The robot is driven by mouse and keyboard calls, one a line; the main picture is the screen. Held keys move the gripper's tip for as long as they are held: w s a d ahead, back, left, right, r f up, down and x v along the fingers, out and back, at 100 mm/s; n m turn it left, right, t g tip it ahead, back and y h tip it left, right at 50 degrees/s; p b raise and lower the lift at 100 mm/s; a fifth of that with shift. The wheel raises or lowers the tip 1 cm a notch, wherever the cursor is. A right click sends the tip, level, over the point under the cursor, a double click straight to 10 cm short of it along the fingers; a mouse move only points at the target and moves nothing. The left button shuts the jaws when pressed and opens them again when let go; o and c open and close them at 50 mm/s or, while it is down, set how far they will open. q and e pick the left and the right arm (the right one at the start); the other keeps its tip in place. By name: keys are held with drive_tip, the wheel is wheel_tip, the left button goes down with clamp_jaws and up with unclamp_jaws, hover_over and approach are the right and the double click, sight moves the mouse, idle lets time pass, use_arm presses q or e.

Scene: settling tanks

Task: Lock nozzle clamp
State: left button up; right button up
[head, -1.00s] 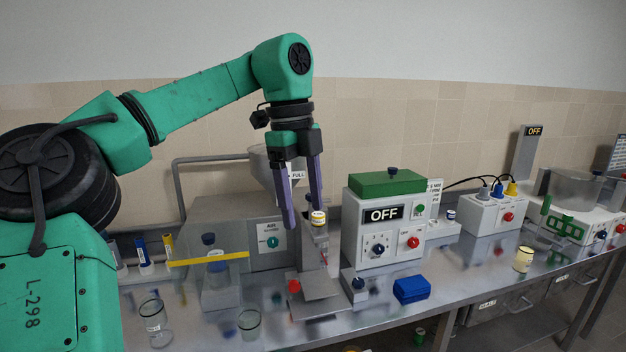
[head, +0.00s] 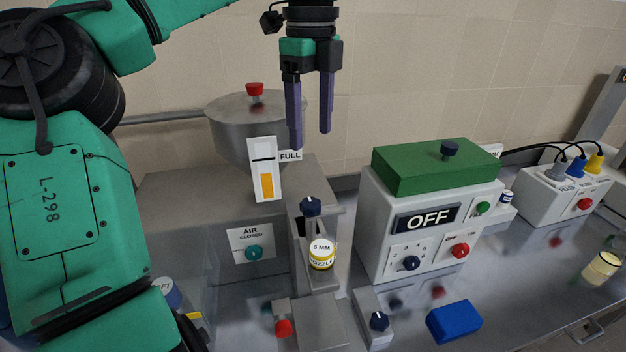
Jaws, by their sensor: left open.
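A yellow and white nozzle (head: 321,256) labelled 6 MM NOZZLE sits on the front of a grey metal stand (head: 331,221). A dark blue knob with a white mark (head: 311,206) is on the stand just above and behind the nozzle; I cannot tell for certain that it is the clamp's knob. My left gripper (head: 311,138) points down with its two purple fingers apart and nothing between them. In the picture it hangs above the blue knob, apart from it. My right gripper is out of view.
A hopper with a red knob (head: 255,89) and a FULL tag stands behind. A box with an OFF display (head: 426,218) and green lid is to the right.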

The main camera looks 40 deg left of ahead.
use_arm(q)
hover_over(311, 203)
drive_tip(key=f, duration=0.5)
drive_tip(key=shift+s+d+f+p, duration=0.25)
drive_tip(key=shift+s+d+p, duration=0.05)
drive_tip(key=shift+s+p, duration=0.1)
drive_tip(key=f, duration=0.2)
drive_tip(key=w+f+p, duration=0.1)
drive_tip(key=f, duration=0.2)
drive_tip(key=a+f, duration=0.1)
drive_tip(key=f, duration=0.1)
drive_tip(key=shift+w+f, duration=0.15)
drive_tip(key=shift+f, duration=0.2)
drive_tip(key=shift+s+d+r, duration=0.1)
drive_tip(key=shift+s+d, duration=0.1)
drive_tip(key=shift+s, duration=0.1)
drive_tip(key=shift+w, duration=0.1)
clamp_jaws()
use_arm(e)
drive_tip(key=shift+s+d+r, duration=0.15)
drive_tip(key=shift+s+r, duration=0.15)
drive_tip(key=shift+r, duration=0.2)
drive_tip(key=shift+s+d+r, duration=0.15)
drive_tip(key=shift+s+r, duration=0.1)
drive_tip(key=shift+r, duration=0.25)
